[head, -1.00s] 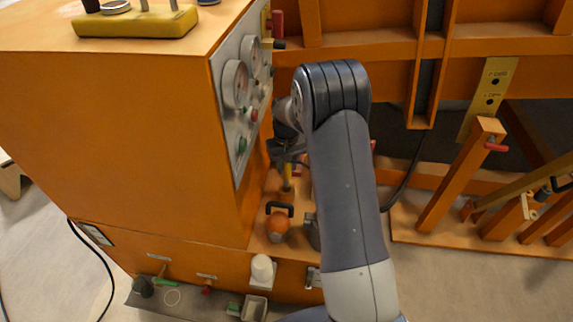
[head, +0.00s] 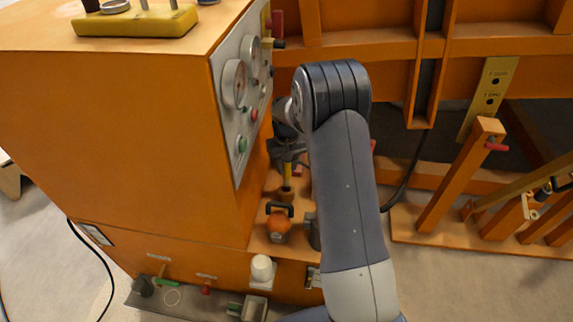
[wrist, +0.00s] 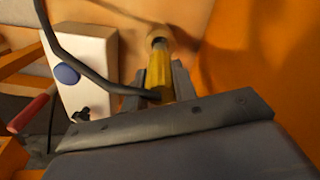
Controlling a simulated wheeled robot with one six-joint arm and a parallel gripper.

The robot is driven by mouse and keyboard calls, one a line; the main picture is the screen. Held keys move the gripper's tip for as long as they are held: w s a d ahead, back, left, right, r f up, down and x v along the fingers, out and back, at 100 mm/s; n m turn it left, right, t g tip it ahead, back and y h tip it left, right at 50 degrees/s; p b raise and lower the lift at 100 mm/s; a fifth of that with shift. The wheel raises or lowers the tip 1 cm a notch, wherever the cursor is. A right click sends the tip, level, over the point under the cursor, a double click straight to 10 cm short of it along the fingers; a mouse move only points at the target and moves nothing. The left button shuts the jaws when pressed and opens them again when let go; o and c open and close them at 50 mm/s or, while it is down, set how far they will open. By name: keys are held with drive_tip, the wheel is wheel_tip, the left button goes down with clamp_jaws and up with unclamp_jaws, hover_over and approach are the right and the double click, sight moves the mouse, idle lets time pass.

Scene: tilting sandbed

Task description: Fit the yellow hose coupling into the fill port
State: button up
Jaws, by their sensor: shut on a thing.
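My gripper (wrist: 159,80) is shut on the yellow hose coupling (wrist: 160,72), with one finger on each side of it. The coupling points away from the wrist, its far end at a small round brownish fitting (wrist: 160,37), which looks like the fill port. I cannot tell whether the coupling is inside it or only close to it. A dark hose (wrist: 70,62) curves in from the upper left to the coupling. In the head view, my gripper (head: 287,153) points down beside the cabinet, and the yellow coupling (head: 287,172) shows below it, roughly upright, above a brown-orange fitting (head: 286,194).
The orange cabinet (head: 120,130) with its gauge panel (head: 238,110) stands close left of my gripper. An orange round object with a black handle (head: 278,226) sits just in front. A white box with a blue button (wrist: 92,75) and a red handle (wrist: 32,112) lie left in the wrist view.

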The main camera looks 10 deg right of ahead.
sight(286, 174)
drive_tip(key=shift+f+b, duration=1.8)
drive_tip(key=shift+f, duration=0.9)
drive_tip(key=o, duration=1.1)
drive_tip(key=shift+r, duration=0.15)
wheel_tip(286, 174, up, 11)
drive_tip(key=shift+f, duration=0.15)
wheel_tip(286, 174, down, 10)
drive_tip(key=shift+f+p, duration=0.1)
drive_tip(key=shift+p, duration=0.25)
drive_tip(key=shift+r, duration=0.25)
